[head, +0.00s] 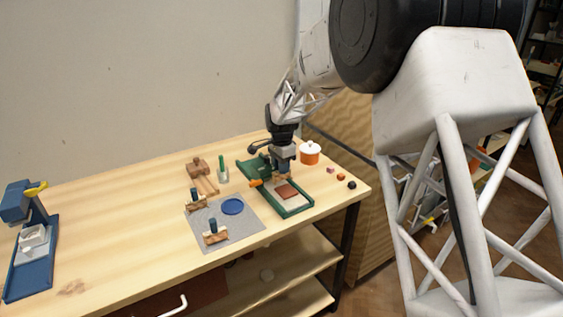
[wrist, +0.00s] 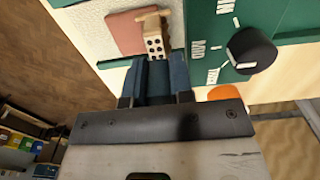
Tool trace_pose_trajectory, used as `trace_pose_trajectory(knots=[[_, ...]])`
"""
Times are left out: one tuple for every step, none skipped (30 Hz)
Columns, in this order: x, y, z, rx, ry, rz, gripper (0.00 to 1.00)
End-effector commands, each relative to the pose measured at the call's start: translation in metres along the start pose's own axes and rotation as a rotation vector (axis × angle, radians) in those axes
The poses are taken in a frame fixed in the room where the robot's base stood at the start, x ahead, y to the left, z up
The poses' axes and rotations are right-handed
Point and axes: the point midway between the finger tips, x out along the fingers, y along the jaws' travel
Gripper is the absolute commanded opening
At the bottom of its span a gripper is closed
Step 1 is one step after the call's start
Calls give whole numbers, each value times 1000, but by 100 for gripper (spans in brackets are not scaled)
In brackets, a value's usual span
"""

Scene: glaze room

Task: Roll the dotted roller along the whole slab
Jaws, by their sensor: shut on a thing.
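My gripper (head: 284,168) is over the green-framed bed and points down; its blue fingers also show in the wrist view (wrist: 160,78). It is shut on the dotted roller, whose pale wooden end block with black dots (wrist: 154,44) sticks out beyond the fingertips. The reddish-brown slab (head: 287,191) lies on a pale sheet in the green frame (head: 296,210). In the wrist view the slab (wrist: 128,32) is right beside the roller block. I cannot tell whether the roller touches the slab. The fingers hide much of the roller.
A grey mat (head: 238,240) with two blue-handled wooden tools and a blue disc (head: 232,206) lies to the left. A black knob (wrist: 252,50) sits on the green frame. An orange lidded pot (head: 310,153) and several small balls stand at right. The front-left table is mostly clear.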

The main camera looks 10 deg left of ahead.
Motion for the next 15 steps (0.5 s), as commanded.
trace_pose_trajectory(knots=[[3, 0, 0, 0, 0, 1, 1], [5, 0, 0, 0, 0, 0, 1], [7, 0, 0, 0, 0, 0, 1], [9, 0, 0, 0, 0, 0, 1], [10, 0, 0, 0, 0, 0, 1], [12, 0, 0, 0, 0, 0, 1], [12, 0, 0, 0, 0, 0, 1], [13, 0, 0, 0, 0, 0, 1], [14, 0, 0, 0, 0, 0, 1], [14, 0, 0, 0, 0, -1, 1], [15, 0, 0, 0, 0, -1, 1], [15, 0, 0, 0, 0, -1, 1], [15, 0, 0, 0, 0, -1, 1], [15, 0, 0, 0, 0, -1, 1], [15, 0, 0, 0, 0, -1, 1]])
